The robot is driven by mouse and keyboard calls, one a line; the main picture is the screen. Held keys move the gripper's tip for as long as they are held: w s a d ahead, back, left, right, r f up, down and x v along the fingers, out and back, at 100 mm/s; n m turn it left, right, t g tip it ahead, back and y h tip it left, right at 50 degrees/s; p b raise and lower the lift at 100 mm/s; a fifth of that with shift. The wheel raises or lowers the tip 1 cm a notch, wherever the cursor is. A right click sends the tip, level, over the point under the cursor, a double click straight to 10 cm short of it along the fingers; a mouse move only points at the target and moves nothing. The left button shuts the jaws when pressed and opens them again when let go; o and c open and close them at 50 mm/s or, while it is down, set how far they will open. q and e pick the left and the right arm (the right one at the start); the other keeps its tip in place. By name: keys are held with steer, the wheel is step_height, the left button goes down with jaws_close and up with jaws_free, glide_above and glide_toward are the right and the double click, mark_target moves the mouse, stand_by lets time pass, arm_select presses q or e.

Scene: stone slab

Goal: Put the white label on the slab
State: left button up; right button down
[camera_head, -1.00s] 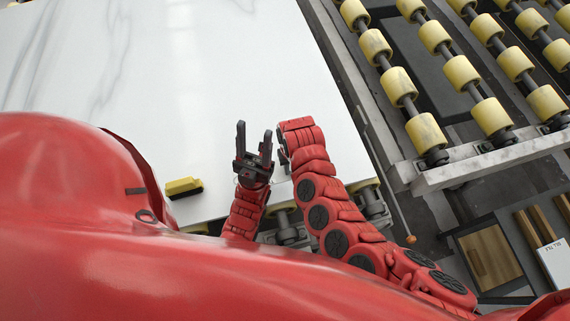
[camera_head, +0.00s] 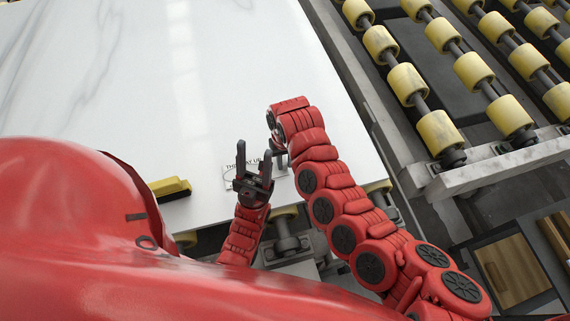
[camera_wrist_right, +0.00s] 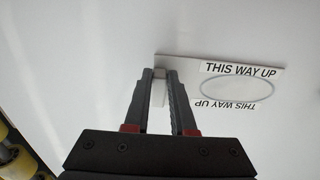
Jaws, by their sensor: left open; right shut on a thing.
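The white label (camera_head: 229,173), printed "THIS WAY UP", is over the near edge area of the white, grey-veined slab (camera_head: 150,90). My right gripper (camera_head: 277,152) is shut on one end of it. In the right wrist view the label (camera_wrist_right: 237,90) extends right from the fingertips (camera_wrist_right: 160,75), showing two lines of text and an oval outline. It looks flat above or on the slab (camera_wrist_right: 80,55); I cannot tell whether they touch. My left gripper (camera_head: 254,150) is open and empty, in front of the label's middle in the head view, hiding part of it.
A yellow block with a dark underside (camera_head: 170,188) is at the slab's near edge, left of my left gripper. Yellow rollers (camera_head: 408,84) on a metal frame are right of the slab. A tray with wooden pieces (camera_head: 510,270) is at lower right. The slab's far part is clear.

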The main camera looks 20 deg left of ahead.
steer(key=shift+f, duration=0.1)
steer(key=c, duration=0.8)
jaws_free()
steer(key=shift+o, duration=0.2)
step_height(320, 180, up, 12)
steer(key=shift+r, duration=0.2)
